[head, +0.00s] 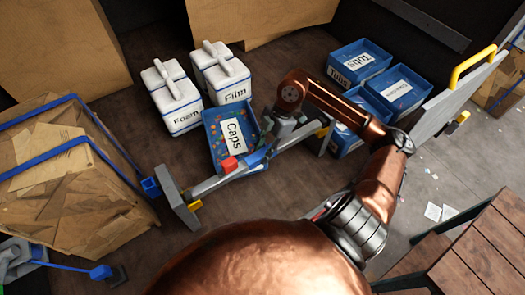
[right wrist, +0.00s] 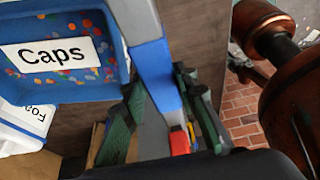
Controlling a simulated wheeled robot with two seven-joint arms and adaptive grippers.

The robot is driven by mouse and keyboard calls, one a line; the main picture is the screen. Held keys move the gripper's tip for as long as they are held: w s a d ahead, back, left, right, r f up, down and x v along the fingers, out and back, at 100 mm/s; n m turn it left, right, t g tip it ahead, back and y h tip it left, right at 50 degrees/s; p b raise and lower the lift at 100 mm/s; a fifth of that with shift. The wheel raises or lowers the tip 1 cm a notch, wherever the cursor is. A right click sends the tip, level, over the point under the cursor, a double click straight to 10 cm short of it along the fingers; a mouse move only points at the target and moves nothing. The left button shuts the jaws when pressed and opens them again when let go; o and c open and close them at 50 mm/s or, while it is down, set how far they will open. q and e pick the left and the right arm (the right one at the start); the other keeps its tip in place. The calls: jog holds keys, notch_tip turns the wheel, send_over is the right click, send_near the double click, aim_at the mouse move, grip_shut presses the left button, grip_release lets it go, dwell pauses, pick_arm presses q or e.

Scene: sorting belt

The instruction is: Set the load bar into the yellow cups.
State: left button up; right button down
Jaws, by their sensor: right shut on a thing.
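The load bar (head: 210,184) is a long grey bar with a blue stretch and a red block (head: 229,164) on it. It runs slantwise across the middle of the head view, in front of the Caps bin. One yellow cup (head: 194,205) shows beside its left end, and another yellow piece (head: 322,132) near its right end. I cannot tell whether either end sits in a cup. My right gripper (head: 268,143) is shut on the bar near its middle. In the right wrist view, its green fingers (right wrist: 160,112) lie on both sides of the bar (right wrist: 150,60). My left gripper is not in view.
The blue Caps bin (head: 215,150) stands just behind the bar. White Foam (head: 172,100) and Film (head: 222,75) containers stand farther back. Blue bins, one marked Tubs (head: 358,62), stand right. A strapped carton (head: 70,170) is left, a wooden bench (head: 480,250) lower right.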

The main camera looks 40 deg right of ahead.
jog(key=shift+f+b, duration=0.65)
jog(key=shift+f, duration=0.3)
jog(key=c, duration=1.5)
grip_release()
jog(key=shift+o, duration=0.2)
jog(key=shift+f, duration=0.1)
jog(key=v, duration=1.2)
